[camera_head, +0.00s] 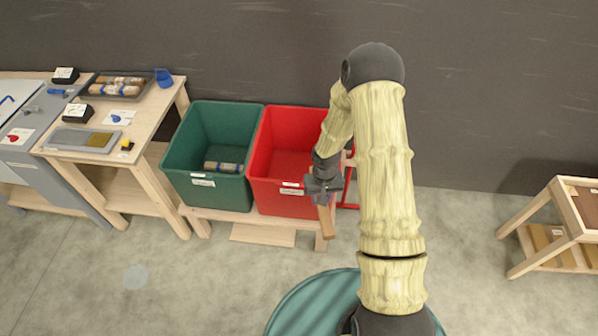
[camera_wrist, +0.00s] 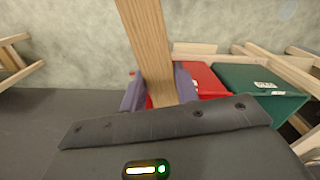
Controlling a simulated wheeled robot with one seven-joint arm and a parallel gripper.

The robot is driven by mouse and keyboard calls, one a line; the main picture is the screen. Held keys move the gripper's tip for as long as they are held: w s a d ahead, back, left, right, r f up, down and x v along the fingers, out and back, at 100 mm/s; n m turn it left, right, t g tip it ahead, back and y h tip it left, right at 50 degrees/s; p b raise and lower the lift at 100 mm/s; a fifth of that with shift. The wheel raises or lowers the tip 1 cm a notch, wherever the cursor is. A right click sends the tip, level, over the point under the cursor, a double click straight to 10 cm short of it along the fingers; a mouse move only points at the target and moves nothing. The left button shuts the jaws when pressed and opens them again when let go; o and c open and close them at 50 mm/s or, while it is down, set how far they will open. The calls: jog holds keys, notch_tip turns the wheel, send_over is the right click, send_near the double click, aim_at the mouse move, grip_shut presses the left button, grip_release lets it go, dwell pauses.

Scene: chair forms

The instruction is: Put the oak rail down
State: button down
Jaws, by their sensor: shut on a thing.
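My gripper (camera_head: 323,188) is shut on the oak rail (camera_head: 327,222), a flat light-brown wooden bar. In the head view the rail points toward the camera, by the right front corner of the red bin (camera_head: 262,190); its height is hard to judge. In the wrist view the rail (camera_wrist: 150,40) runs up from between the two fingers (camera_wrist: 160,92), and its far end is cut off. The red bin (camera_wrist: 205,82) shows behind the right finger. My arm hides part of the red bin's right side in the head view.
A workbench (camera_head: 150,122) with a dark tray (camera_head: 92,94) stands at left. A wooden stand (camera_head: 540,212) is at right.

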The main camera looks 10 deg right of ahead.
jog(key=s+f+b, duration=0.2)
jog(key=f+b, duration=0.3)
jog(key=f, duration=0.8)
jog(key=s+f+b, duration=0.2)
jog(key=f+b, duration=0.4)
jog(key=f, duration=0.7)
jog(key=shift+d+f, duration=0.15)
